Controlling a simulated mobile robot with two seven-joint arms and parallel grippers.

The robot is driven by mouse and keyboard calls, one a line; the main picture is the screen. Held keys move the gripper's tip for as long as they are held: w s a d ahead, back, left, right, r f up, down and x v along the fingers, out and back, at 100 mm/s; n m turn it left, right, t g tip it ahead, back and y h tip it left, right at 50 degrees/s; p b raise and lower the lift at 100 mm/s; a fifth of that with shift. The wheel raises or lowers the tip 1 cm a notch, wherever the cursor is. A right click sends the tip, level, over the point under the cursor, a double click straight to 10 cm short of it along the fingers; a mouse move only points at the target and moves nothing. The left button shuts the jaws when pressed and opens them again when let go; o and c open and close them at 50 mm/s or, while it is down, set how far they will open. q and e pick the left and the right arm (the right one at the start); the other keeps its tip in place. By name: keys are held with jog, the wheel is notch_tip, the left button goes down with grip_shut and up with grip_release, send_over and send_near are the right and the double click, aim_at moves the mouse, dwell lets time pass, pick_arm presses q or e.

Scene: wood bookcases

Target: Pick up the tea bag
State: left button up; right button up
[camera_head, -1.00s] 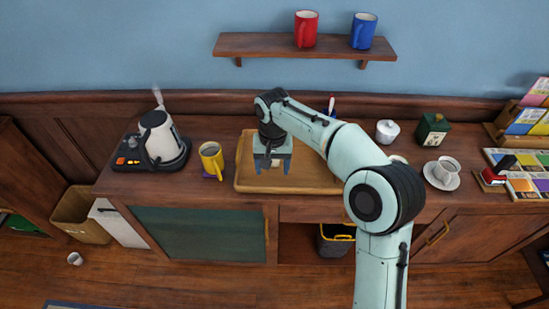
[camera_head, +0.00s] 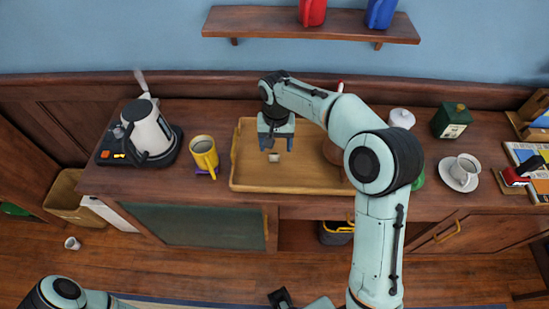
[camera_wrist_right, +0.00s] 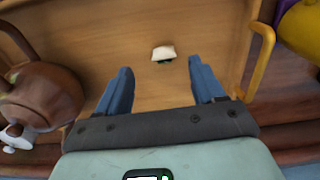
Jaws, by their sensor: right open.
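The tea bag (camera_head: 274,157) is a small pale packet lying flat on the wooden tray (camera_head: 243,170). In the right wrist view the tea bag (camera_wrist_right: 163,53) shows as a cream packet with a dark green edge, beyond the fingertips and roughly between their lines. My right gripper (camera_head: 275,148) is open and empty above the tray, just behind the tea bag in the head view. Its two blue fingers (camera_wrist_right: 160,78) are spread apart and do not touch the tea bag.
A brown teapot (camera_wrist_right: 38,95) stands on the tray, partly behind my arm in the head view. A yellow mug (camera_head: 204,155) stands left of the tray, with a kettle (camera_head: 149,130) farther left. A cup on a saucer (camera_head: 462,171) and a green tin (camera_head: 451,120) are right.

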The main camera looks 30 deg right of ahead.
aim_at(274, 156)
jog(key=f, duration=0.6)
jog(key=shift+a+f, duration=0.2)
jog(key=shift+f, duration=0.1)
jog(key=c, duration=1)
